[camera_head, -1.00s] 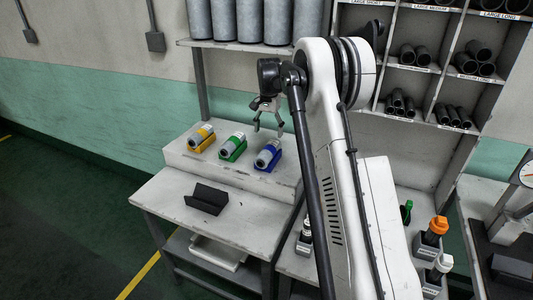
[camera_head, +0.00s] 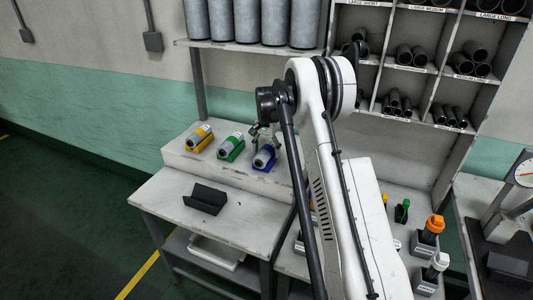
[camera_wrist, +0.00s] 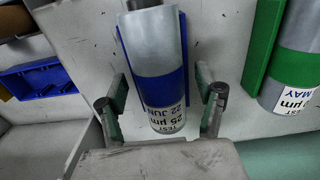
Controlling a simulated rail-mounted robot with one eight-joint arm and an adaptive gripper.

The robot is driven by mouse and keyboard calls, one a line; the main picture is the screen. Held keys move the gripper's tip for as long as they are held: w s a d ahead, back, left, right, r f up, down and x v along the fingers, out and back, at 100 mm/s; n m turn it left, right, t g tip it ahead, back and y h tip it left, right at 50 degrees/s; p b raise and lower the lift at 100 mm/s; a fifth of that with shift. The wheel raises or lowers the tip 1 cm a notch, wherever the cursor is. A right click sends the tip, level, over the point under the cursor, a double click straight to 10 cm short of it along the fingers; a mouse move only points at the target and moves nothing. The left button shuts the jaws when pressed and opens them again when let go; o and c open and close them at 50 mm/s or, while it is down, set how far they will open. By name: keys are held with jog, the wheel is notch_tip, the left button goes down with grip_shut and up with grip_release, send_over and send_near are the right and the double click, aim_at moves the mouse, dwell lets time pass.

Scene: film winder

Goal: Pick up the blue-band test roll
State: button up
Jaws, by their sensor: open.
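The blue-band test roll (camera_head: 264,156) is a grey cylinder with a blue band, lying in a blue cradle on the white raised block at the back of the bench. In the wrist view the blue-band roll (camera_wrist: 158,60) lies between the fingers, its printed label toward my palm. My gripper (camera_head: 264,130) is just above the roll; in the wrist view my gripper (camera_wrist: 162,97) is open, one finger on each side of the roll, with gaps visible. I cannot tell how far the fingertips are above it.
A green-band roll (camera_head: 231,146) and a yellow-band roll (camera_head: 199,135) sit in cradles to the left. The green-band roll also shows in the wrist view (camera_wrist: 295,75). A black V-shaped holder (camera_head: 205,199) lies on the bench below. Large grey cylinders (camera_head: 248,22) stand on the shelf above.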

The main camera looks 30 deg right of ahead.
jog(key=c, duration=1.5)
jog(key=shift+r, duration=0.2)
